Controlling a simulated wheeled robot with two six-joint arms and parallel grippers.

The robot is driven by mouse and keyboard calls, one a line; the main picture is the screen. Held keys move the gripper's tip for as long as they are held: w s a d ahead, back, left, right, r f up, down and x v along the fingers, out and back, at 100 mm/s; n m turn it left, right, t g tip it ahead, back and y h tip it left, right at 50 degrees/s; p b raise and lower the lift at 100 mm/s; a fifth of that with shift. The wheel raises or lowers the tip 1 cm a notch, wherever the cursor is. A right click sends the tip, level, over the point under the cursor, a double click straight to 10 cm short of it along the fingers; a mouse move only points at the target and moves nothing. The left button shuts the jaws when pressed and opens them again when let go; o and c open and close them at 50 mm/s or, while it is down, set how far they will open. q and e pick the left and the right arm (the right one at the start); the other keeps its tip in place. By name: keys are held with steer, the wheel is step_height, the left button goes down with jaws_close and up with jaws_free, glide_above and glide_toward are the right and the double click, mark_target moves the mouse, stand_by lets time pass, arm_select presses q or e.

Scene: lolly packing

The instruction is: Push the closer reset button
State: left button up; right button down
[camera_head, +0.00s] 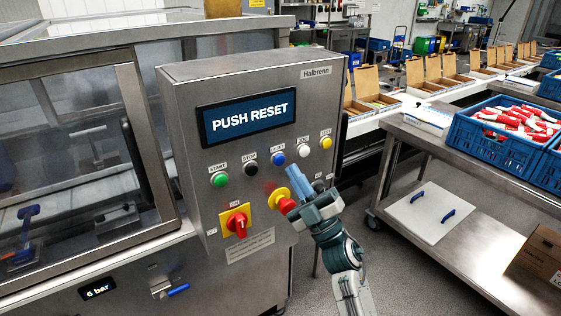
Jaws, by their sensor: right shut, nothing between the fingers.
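The control panel (185,110) of the machine has a display (248,117) reading "PUSH RESET". Below it is a row of buttons: green (220,179), black (250,168), blue (278,158), white (304,150) and yellow (326,142). The blue button's small label seems to read RESET. My right gripper (293,171) is shut and empty, its blue fingers pointing up at the panel. Its tips are just below and right of the blue button in the picture; I cannot tell how far off the panel they are. My left gripper is not in view.
A red emergency stop (286,204) on a yellow base sits beside and below my right fingers. A red rotary switch (238,224) on a yellow plate is further left. A steel cart (395,132) with blue crates (478,133) stands at the right, with open cardboard boxes (366,80) behind.

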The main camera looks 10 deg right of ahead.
mark_target(280, 156)
steer(key=shift+w+a, duration=0.25)
steer(key=shift+w, duration=0.4)
steer(key=shift+w, duration=0.15)
stand_by(1.5)
steer(key=shift+w+a, duration=0.15)
steer(key=shift+w, duration=0.1)
steer(key=shift+w+a, duration=0.15)
steer(key=shift+w, duration=0.35)
stand_by(1.0)
steer(key=shift+s, duration=0.15)
steer(key=shift+s+d+p, duration=0.35)
steer(key=shift+s+p, duration=0.05)
steer(key=shift+s, duration=0.3)
steer(key=s, duration=0.1)
steer(key=s+d, duration=0.1)
steer(key=s, duration=0.2)
steer(key=shift+s+d+p, duration=0.3)
steer(key=shift+s, duration=0.1)
